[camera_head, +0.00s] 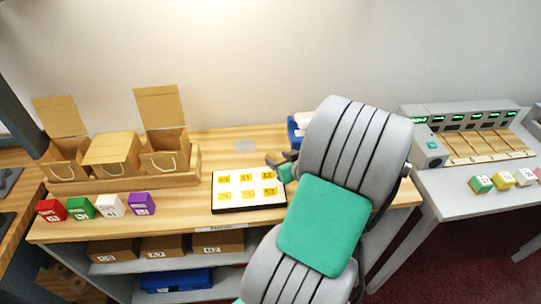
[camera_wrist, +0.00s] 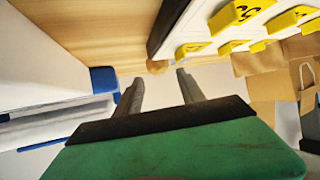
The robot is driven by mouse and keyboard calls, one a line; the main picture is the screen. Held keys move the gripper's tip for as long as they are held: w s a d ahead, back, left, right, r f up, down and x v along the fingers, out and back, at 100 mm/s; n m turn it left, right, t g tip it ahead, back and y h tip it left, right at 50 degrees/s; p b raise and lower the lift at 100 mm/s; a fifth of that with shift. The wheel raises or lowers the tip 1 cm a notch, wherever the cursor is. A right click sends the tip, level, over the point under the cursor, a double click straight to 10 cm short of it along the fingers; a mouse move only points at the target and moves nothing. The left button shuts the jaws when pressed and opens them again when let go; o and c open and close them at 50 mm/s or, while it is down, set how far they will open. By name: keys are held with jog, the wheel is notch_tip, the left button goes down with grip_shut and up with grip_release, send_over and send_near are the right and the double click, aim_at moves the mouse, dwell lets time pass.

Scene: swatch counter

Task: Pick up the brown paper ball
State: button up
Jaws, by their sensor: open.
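A small brown lump (camera_wrist: 157,66), which looks like the brown paper ball, shows in the wrist view at the edge of the wooden counter. It lies just beyond the gap between my fingertips, close to the black-edged white board. My gripper (camera_wrist: 159,77) is open, with nothing visible between its fingers. In the head view my gripper (camera_head: 276,162) is low over the counter, right of the board, and mostly hidden by my arm. I cannot make out the ball for certain in that view.
The white board (camera_head: 220,201) with yellow tags lies left of my gripper. A blue-edged container (camera_head: 292,134) stands close behind it. Cardboard boxes (camera_head: 110,155) and several coloured cubes (camera_head: 142,203) are at the left. A grey side table (camera_head: 440,185) is at the right.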

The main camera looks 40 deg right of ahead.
aim_at(274, 158)
jog(key=x, duration=0.2)
jog(key=p+x, duration=0.1)
jog(key=x, duration=0.2)
jog(key=shift+s+d+f, duration=0.1)
jog(key=shift+f, duration=0.3)
grip_shut()
